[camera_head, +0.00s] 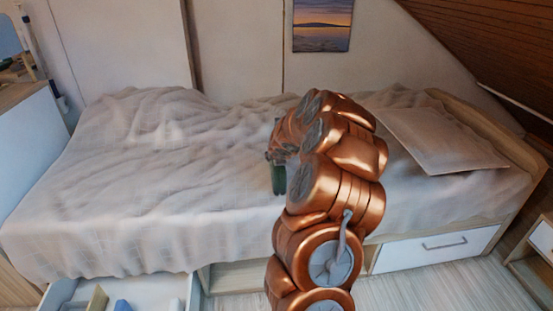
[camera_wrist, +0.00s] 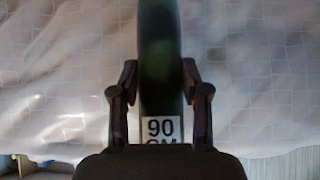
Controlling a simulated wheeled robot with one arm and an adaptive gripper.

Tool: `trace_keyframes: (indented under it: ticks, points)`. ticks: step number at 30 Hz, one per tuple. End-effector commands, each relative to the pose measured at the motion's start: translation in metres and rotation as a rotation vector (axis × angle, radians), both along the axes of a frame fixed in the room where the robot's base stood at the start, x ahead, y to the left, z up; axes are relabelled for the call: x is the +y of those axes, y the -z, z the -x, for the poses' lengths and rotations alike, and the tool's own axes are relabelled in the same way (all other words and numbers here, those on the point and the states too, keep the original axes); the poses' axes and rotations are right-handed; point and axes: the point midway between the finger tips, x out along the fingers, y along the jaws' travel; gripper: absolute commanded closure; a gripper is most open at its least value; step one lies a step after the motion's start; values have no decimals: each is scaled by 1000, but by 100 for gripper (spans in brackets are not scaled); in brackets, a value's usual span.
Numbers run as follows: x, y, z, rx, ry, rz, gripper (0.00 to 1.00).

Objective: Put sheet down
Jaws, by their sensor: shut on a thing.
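My gripper (camera_wrist: 160,100) is shut on a dark green, rounded, long thing with a white label reading "90 CM" (camera_wrist: 160,60), which I take to be the sheet. One finger is on each side of it. In the head view, only a small green part of the sheet (camera_head: 278,180) shows beside my gripper (camera_head: 277,157); my arm hides the rest. The sheet is in front of the bed's pale, checked cover (camera_head: 150,190). I cannot tell whether it touches the cover.
An open drawer (camera_head: 65,292) holding a few things is at the lower left under the bed. A closed white drawer (camera_head: 435,248) is at the lower right. A pillow (camera_head: 440,135) lies at the bed's right end. The bed's left half is clear.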

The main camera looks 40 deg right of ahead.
Motion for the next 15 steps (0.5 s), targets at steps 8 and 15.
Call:
trace_keyframes:
  ticks: [8, 15]
  points:
    - [0, 2, 0, -1, 0, 1, 50]
    - [0, 2, 0, 0, 0, 0, 29]
